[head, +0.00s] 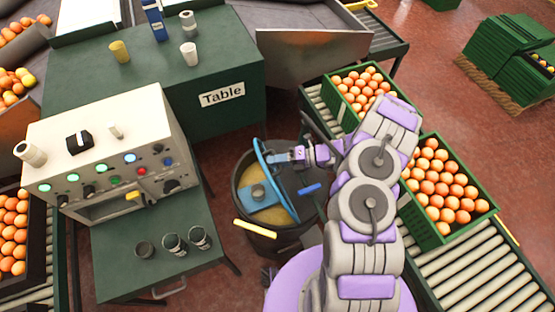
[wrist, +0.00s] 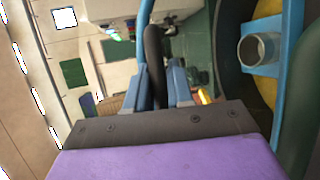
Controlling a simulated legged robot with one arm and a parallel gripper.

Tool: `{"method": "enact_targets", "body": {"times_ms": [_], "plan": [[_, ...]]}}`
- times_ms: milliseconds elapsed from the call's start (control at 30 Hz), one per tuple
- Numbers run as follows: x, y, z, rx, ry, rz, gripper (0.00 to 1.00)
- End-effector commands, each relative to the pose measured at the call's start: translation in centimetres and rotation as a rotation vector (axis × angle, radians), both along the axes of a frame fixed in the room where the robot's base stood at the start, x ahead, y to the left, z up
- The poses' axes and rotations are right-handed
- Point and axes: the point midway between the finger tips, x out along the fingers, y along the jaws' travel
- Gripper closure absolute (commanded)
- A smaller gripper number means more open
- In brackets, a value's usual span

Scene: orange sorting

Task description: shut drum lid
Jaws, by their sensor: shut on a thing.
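The drum (head: 238,195) stands on the floor at the centre of the head view, with yellowish contents inside. Its lid (head: 292,187) is dark with a blue rim and stands tilted up over the right part of the opening, so the left part is open. My gripper (head: 275,158) is at the upper part of the lid's rim. In the wrist view, my gripper's blue fingers (wrist: 160,85) are shut around a dark bar-like edge (wrist: 153,55) that appears to be part of the lid.
A green table (head: 150,85) with cups stands behind. A control panel (head: 110,165) and a lower green bench (head: 160,255) stand left of the drum. Crates of oranges (head: 445,240) sit on a roller conveyor (head: 480,270) at right.

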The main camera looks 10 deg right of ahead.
Motion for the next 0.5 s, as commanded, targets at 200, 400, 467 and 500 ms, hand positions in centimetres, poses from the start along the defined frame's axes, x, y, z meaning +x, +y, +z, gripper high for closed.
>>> {"method": "enact_targets", "body": {"times_ms": [200, 400, 467, 500], "plan": [[0.00, 0.20, -0.10, -0.007, -0.003, -0.002, 0.72], [-0.02, 0.59, -0.12, -0.011, -0.003, -0.001, 0.58], [-0.01, 0.58, -0.11, -0.011, -0.003, -0.001, 0.58], [-0.01, 0.53, -0.10, -0.010, -0.003, -0.001, 0.58]]}}
